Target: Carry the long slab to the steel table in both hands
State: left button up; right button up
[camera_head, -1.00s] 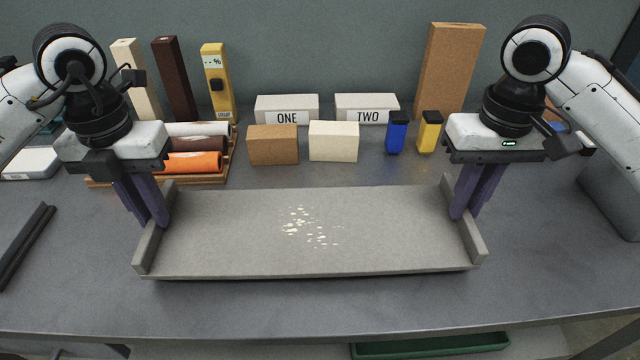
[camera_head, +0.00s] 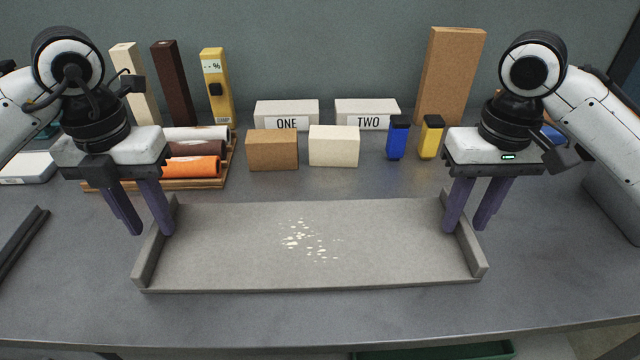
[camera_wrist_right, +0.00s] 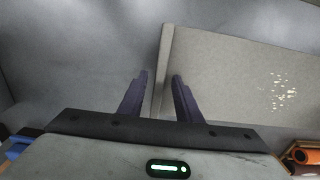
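The long grey slab (camera_head: 370,245) lies flat on the grey metal-looking table (camera_head: 300,318), with a raised lip at each end and pale flecks in its middle. My left gripper (camera_head: 150,233) is open, its fingers on either side of the slab's left lip. My right gripper (camera_head: 466,229) is open, its fingers on either side of the right lip. In the right wrist view, the open right gripper (camera_wrist_right: 161,76) has the slab's lip (camera_wrist_right: 162,60) between its fingers, with gaps visible.
Behind the slab stand a brown block (camera_head: 272,150), a cream block (camera_head: 333,146), and blue (camera_head: 398,140) and yellow (camera_head: 430,138) containers. A wooden tray (camera_head: 228,165) of rolls is at back left. A dark bar (camera_head: 20,240) lies far left. The table's front strip is clear.

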pick_arm(q)
notch_tip(320, 180, up, 11)
pick_arm(e)
notch_tip(320, 180, up, 12)
dwell(0.8)
pick_arm(q)
jog(key=shift+f, duration=0.1)
dwell(0.3)
